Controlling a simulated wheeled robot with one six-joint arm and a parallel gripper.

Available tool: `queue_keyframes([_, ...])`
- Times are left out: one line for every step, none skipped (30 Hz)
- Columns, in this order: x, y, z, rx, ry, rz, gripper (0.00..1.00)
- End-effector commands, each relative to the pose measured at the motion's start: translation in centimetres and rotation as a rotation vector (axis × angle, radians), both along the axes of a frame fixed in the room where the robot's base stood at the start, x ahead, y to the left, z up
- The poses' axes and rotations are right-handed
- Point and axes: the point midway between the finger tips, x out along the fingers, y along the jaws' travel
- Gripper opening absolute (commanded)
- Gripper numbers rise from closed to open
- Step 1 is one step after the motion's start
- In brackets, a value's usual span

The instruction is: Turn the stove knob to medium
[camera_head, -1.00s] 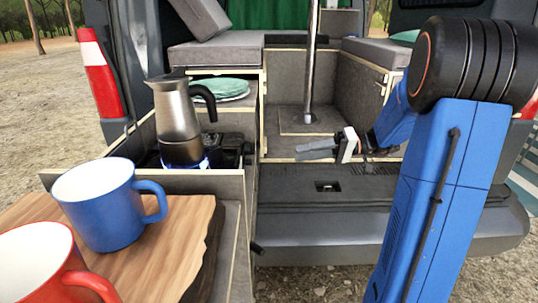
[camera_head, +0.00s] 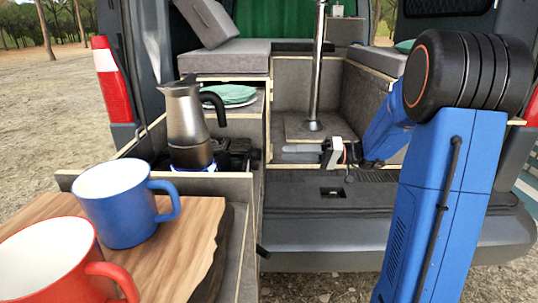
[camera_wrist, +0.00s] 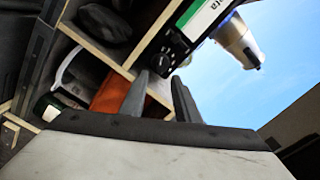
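The camping stove (camera_head: 236,152) sits in the drawer compartment at the left of the van's rear, under a metal moka pot (camera_head: 185,115) with a blue glow at its base. Its knob is not visible in the head view. In the wrist view, the stove (camera_wrist: 188,22) is a dark box with a green and white label, and a dark round knob-like part (camera_wrist: 166,60) shows on its face. My gripper (camera_head: 286,150) is to the right of the stove, apart from it, fingers pointing left. In the wrist view, my gripper (camera_wrist: 160,76) has its fingers apart with nothing visibly held.
A blue mug (camera_head: 118,208) and a red mug (camera_head: 50,265) stand on a wooden board (camera_head: 190,235) at front left. Teal plates (camera_head: 232,94) lie on a shelf behind the stove. A metal pole (camera_head: 317,70) stands behind my gripper. The drawer wall (camera_head: 225,186) borders the stove.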

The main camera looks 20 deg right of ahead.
Motion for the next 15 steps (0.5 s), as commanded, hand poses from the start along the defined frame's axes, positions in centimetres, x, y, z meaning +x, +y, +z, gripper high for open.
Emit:
queue_keyframes([0.2,0.9,0.0,-0.001,0.0,0.003,0.29])
queue_keyframes([0.4,1.4,0.0,0.0,0.001,0.002,0.29])
queue_keyframes([0.5,2.0,0.0,0.001,0.001,0.003,0.29])
queue_keyframes([0.7,2.5,0.0,0.0,0.001,0.004,0.29])
queue_keyframes([0.8,2.9,0.0,0.0,0.001,0.003,0.29])
queue_keyframes([1.0,3.5,0.0,0.0,0.001,0.003,0.29])
queue_keyframes([1.2,3.9,0.0,0.001,0.001,0.003,0.29])
queue_keyframes([1.3,4.3,0.0,0.001,0.001,0.003,0.29])
queue_keyframes([1.4,4.7,0.0,0.0,0.001,0.003,0.29])
queue_keyframes([1.6,5.1,-0.1,0.0,0.001,0.003,0.29])
queue_keyframes([1.7,5.4,0.0,0.0,0.001,0.002,0.29])
queue_keyframes([1.8,5.7,0.0,0.001,0.001,0.001,0.29])
queue_keyframes([1.9,6.0,0.0,0.001,0.001,0.001,0.29])
queue_keyframes([2.0,6.2,0.0,0.001,0.001,0.001,0.29])
queue_keyframes([2.0,6.5,0.0,0.001,0.001,0.001,0.29])
